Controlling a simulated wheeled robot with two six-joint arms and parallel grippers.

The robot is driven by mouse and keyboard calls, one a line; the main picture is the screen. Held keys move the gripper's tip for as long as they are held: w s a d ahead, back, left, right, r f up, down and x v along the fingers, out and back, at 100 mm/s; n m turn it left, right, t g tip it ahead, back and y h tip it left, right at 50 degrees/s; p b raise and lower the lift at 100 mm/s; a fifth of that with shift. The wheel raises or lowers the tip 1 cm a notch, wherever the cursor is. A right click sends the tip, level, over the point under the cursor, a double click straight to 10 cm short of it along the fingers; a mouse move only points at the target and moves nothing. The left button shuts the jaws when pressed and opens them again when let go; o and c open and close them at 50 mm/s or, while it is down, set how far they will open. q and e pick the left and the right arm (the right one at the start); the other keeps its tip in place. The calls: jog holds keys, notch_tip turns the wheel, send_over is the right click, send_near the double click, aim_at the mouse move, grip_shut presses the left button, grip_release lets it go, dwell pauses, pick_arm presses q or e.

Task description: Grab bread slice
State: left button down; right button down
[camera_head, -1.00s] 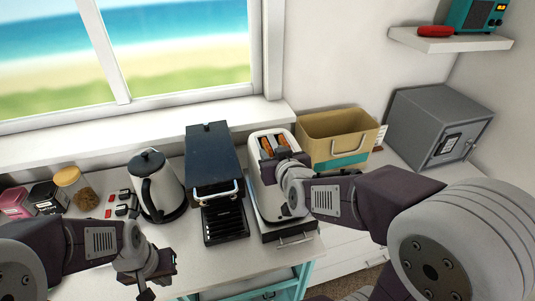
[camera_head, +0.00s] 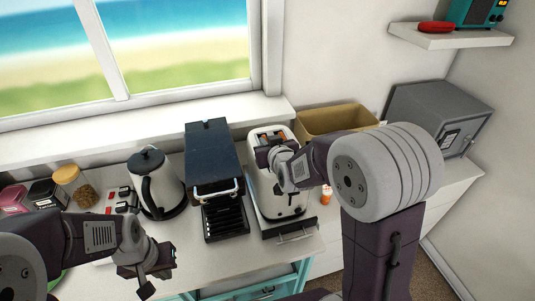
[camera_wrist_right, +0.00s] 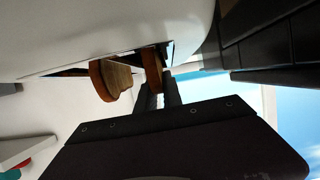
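The white toaster (camera_head: 283,203) stands on the counter with two browned bread slices (camera_head: 265,137) upright in its top slots. In the right wrist view one bread slice (camera_wrist_right: 117,79) is to the left, clear of the fingers. The other slice (camera_wrist_right: 152,68) is at the fingertips. My right gripper (camera_head: 268,153) is over the toaster's top; in its wrist view the fingers (camera_wrist_right: 159,92) have a narrow gap between them. Whether they touch the slice I cannot tell. My left gripper (camera_head: 161,274) is open and empty over the counter at the lower left.
A dark grill-like appliance (camera_head: 214,160) stands left of the toaster, with a kettle (camera_head: 153,185) beyond it. A tan bread box (camera_head: 335,120) and a grey safe (camera_head: 440,115) stand to the right. An orange-and-white bottle (camera_head: 326,195) is right of the toaster.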

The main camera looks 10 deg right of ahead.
dwell(0.3)
notch_tip(320, 180, up, 10)
jog(key=shift+s+f+p, duration=0.1)
jog(key=shift+p, duration=0.75)
